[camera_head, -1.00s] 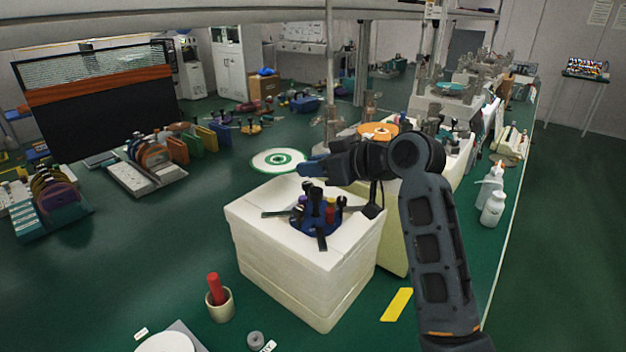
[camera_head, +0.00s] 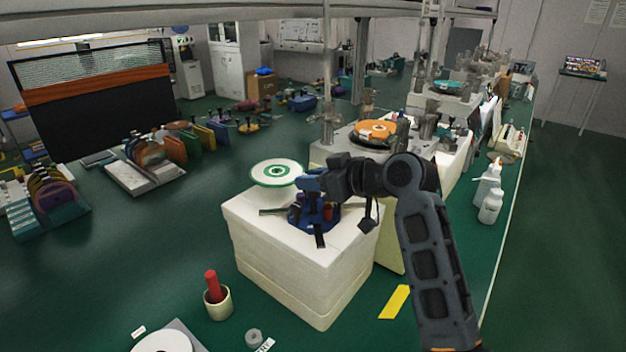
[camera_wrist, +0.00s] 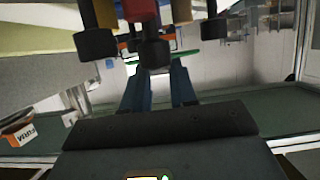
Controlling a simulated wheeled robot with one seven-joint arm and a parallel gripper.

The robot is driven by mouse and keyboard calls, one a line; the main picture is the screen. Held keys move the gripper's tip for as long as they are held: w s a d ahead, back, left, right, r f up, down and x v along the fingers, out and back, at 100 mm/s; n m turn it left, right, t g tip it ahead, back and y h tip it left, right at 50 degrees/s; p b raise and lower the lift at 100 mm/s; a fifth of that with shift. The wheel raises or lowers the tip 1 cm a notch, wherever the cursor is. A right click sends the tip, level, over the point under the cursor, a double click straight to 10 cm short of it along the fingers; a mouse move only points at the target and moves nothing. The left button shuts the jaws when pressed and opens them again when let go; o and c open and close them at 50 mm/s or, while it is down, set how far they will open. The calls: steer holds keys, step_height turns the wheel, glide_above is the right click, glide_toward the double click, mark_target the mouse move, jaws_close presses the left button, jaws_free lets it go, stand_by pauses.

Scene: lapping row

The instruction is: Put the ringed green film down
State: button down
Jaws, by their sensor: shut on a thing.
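The ringed green film (camera_head: 264,175) is a flat white disc with a green ring and a small centre. My gripper (camera_head: 311,181) is shut on its right edge and holds it roughly level. In the head view the film overlaps the back left of a white block-shaped machine (camera_head: 290,268); no contact with it shows. In the wrist view the blue fingers (camera_wrist: 160,88) meet the film's thin green edge (camera_wrist: 182,57), partly hidden behind a black knob.
A blue fixture with dark, red and yellow posts (camera_head: 318,217) stands on the white machine, just below my gripper. An orange disc (camera_head: 376,130) lies on a machine behind. A cup with a red stick (camera_head: 217,300) stands front left. The green bench at left has free room.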

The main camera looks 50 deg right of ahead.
steer(key=c, duration=1)
jaws_free()
steer(key=shift+f, duration=0.7)
steer(key=shift+o, duration=0.5)
steer(key=shift+r, duration=0.2)
steer(key=shift+r, duration=0.1)
